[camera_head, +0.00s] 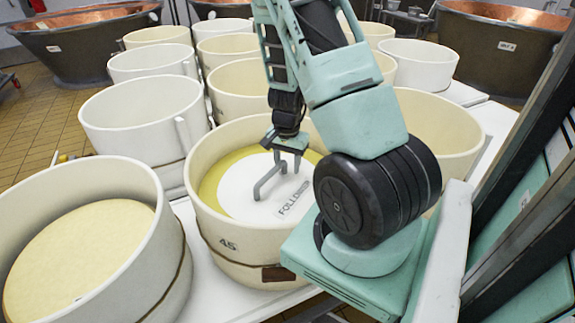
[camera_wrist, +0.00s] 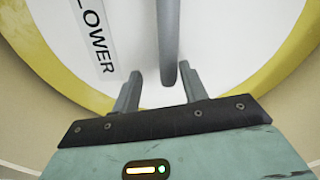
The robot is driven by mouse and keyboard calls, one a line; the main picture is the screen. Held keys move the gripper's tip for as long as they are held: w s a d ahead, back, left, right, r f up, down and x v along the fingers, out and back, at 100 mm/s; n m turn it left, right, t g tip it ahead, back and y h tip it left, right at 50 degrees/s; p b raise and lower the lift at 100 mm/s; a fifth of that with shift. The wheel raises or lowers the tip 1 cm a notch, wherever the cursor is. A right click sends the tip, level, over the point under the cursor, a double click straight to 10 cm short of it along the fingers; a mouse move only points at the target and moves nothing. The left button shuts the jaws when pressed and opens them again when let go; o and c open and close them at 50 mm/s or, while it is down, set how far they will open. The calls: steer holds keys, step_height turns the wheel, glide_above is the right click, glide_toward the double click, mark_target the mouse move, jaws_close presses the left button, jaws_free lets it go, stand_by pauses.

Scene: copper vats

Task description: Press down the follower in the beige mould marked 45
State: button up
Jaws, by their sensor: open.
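The beige mould marked 45 (camera_head: 228,262) stands at the front middle, with a dark band around its lower wall. The follower (camera_head: 237,193), a white disc labelled "FOLLOWER", lies inside it, with a yellow ring showing around it. A grey bar handle (camera_head: 262,188) rises from the follower. My gripper (camera_head: 284,166) is open over the follower at the handle. In the wrist view the handle (camera_wrist: 168,40) runs between the two open fingers (camera_wrist: 158,78), closer to the right one. I cannot tell whether a finger touches it. My arm hides part of the mould's right side.
Several white and beige moulds (camera_head: 145,118) crowd behind on the white table (camera_head: 215,290). Another beige mould (camera_head: 440,130) is at the right, partly behind my arm. Copper vats (camera_head: 85,45) stand at the back.

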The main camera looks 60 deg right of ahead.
step_height(320, 180, up, 16)
steer(key=p, duration=0.4)
steer(key=shift+r, duration=0.1)
steer(key=w+a+r+n+y+p, duration=0.1)
steer(key=a+r+n, duration=0.35)
steer(key=a, duration=0.95)
steer(key=w+a+r+n+y, duration=0.1)
steer(key=a+n, duration=0.7)
steer(key=a, duration=0.5)
steer(key=s+a+r+n+h, duration=0.1)
steer(key=s+a+r+n, duration=0.3)
steer(key=s+a+n, duration=0.7)
steer(key=s+a+p, duration=0.1)
steer(key=s+a, duration=0.1)
steer(key=a, duration=0.2)
steer(key=shift+s, duration=0.15)
